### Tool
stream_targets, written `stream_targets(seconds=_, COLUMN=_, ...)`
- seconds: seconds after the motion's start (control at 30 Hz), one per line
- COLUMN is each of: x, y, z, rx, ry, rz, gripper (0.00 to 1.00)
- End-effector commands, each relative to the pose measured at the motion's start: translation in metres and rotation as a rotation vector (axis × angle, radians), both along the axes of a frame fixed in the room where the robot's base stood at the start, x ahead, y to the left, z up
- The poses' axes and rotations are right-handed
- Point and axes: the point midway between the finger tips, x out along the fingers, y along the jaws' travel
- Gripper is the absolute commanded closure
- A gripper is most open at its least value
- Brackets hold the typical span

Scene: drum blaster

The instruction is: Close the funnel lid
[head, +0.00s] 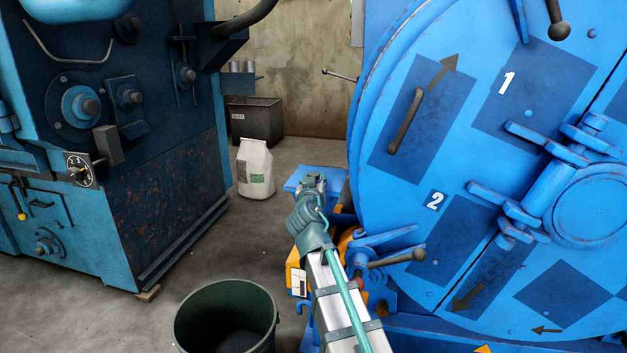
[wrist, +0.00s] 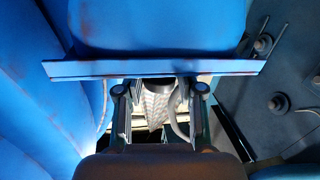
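My gripper (head: 313,184) reaches out past the left side of the big blue drum in the head view. A blue flat piece (head: 298,176), which may be the funnel lid, shows just behind it, mostly hidden. In the wrist view a blue panel with a straight flat lip (wrist: 90,69) lies across the top. My gripper (wrist: 158,95) has its two fingers apart just below this lip, with nothing gripped between them. I cannot tell whether the fingertips touch the lip. The funnel opening is not clearly visible.
The blue drum door (head: 480,110) with handles and levers fills the right. A dark green bin (head: 190,335) stands on the floor at the front. A blue machine (head: 170,185) stands at left. A white sack (head: 255,170) and a dark crate (head: 262,121) are behind. Floor between is clear.

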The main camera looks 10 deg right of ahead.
Motion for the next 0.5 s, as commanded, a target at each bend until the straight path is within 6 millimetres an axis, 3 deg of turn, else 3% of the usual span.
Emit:
stream_targets(seconds=0.03, x=-0.0006, y=0.0001, z=-0.0012, rx=-0.001, ry=0.000, rz=0.000, gripper=0.52)
stream_targets(seconds=0.1, x=-0.0004, y=0.0003, z=-0.0004, rx=-0.001, ry=-0.001, rz=0.001, gripper=0.40)
stream_targets(seconds=0.5, x=-0.0048, y=0.0018, z=0.0021, rx=-0.004, ry=-0.005, rz=0.003, gripper=0.40)
